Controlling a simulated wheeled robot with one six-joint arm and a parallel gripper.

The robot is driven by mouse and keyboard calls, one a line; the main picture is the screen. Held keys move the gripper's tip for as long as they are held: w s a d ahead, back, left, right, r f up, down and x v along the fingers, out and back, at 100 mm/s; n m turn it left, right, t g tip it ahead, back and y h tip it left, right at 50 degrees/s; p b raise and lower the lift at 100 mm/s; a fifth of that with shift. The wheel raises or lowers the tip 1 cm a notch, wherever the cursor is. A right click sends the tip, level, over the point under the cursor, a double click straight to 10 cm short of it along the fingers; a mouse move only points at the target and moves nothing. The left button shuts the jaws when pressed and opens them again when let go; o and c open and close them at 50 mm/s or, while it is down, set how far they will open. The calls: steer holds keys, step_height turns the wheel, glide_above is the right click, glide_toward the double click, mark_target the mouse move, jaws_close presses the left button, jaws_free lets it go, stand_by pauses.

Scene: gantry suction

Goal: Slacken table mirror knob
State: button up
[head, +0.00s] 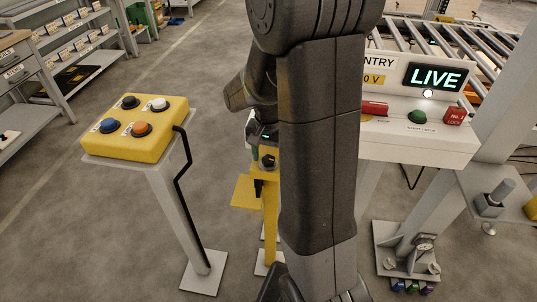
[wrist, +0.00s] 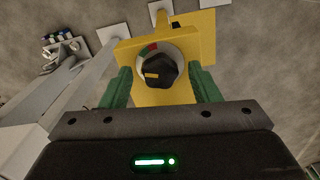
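A black knob (wrist: 160,72) with an orange pointer bar sits on a pale round dial with a red mark, on the face of a yellow panel (wrist: 150,97). In the wrist view my gripper (wrist: 162,87) is open, with one green finger on each side of the knob. Gaps show between the fingers and the knob, so I see no contact. In the head view my gripper (head: 266,146) is partly hidden behind my arm, close above the yellow stand (head: 271,215). I see no label naming this knob, and cannot identify a mirror.
A yellow button box (head: 138,128) on a post stands at left. At right a white console (head: 415,145) shows a lit LIVE sign (head: 436,77), with a roller conveyor (head: 445,45) behind. A foot plate with small fittings (head: 410,262) is at lower right. Open floor lies between the posts.

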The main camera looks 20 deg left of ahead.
steer(key=c, duration=0.9)
steer(key=shift+o, duration=0.2)
steer(key=shift+n, duration=3.2)
steer(key=o, duration=1)
steer(key=shift+r, duration=0.1)
